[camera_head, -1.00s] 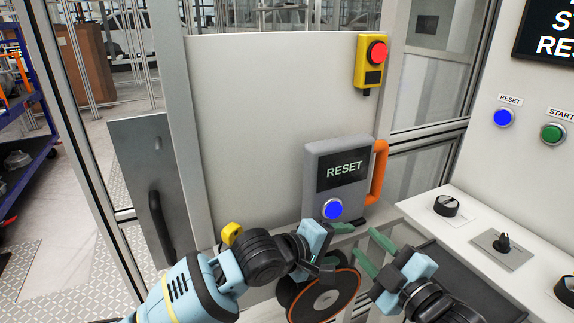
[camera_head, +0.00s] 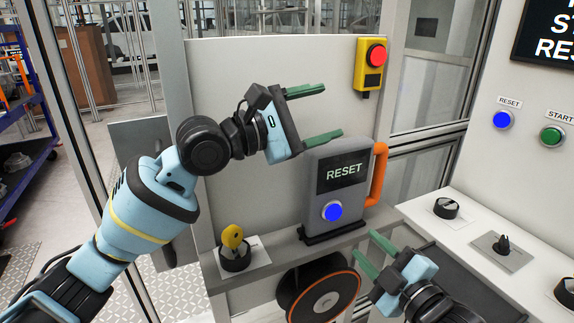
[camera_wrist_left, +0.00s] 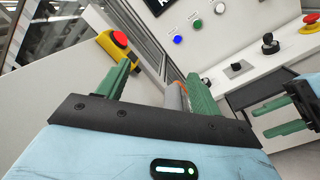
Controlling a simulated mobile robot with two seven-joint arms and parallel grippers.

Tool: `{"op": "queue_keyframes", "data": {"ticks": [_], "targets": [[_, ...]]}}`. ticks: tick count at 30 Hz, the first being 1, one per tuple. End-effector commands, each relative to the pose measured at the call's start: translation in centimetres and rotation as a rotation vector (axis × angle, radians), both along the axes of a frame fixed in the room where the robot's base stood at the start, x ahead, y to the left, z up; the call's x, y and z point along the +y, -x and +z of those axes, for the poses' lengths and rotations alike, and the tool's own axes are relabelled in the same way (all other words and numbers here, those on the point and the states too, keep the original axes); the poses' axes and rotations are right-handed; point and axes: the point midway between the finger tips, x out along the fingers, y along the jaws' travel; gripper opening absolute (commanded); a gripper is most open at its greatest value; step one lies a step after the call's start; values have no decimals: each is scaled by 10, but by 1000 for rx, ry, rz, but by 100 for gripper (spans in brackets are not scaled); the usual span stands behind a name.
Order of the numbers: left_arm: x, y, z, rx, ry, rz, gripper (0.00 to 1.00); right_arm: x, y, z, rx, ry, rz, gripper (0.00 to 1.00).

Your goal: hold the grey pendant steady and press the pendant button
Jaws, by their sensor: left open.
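The grey pendant (camera_head: 357,205) stands upright on a ledge. Its dark screen reads RESET, its round blue button (camera_head: 332,211) is low on the front, and an orange handle (camera_head: 379,172) is on its right side. My left gripper (camera_head: 334,111) is open and empty, above and left of the pendant, with its lower finger close to the pendant's top; I cannot tell whether they touch. In the left wrist view, part of the pendant (camera_wrist_left: 172,97) shows between the green fingers. My right gripper (camera_head: 369,255) is open and empty, below and right of the pendant.
A yellow box with a red button (camera_head: 377,54) hangs on the panel above the pendant. A yellow key switch (camera_head: 233,240) sits on the ledge at left. A cable reel (camera_head: 318,293) hangs below the ledge. A console with knobs (camera_head: 446,207) stands at right.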

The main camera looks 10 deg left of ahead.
Motion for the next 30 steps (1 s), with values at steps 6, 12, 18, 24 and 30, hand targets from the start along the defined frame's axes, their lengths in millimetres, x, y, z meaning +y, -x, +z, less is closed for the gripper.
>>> {"op": "queue_keyframes", "data": {"ticks": [6,12,18,24,30], "targets": [[27,-16,-60,379,206,-30,65,0,0,-2,2,0,0,36],[48,-21,-100,664,385,-49,65,0,0,-2,2,0,0,36],[56,-22,-114,775,456,-57,65,0,0,-1,2,0,0,36],[53,-24,-114,777,458,-57,65,0,0,-1,2,0,0,36],[34,-37,-114,776,456,-59,65,0,0,-1,2,0,0,36]]}}
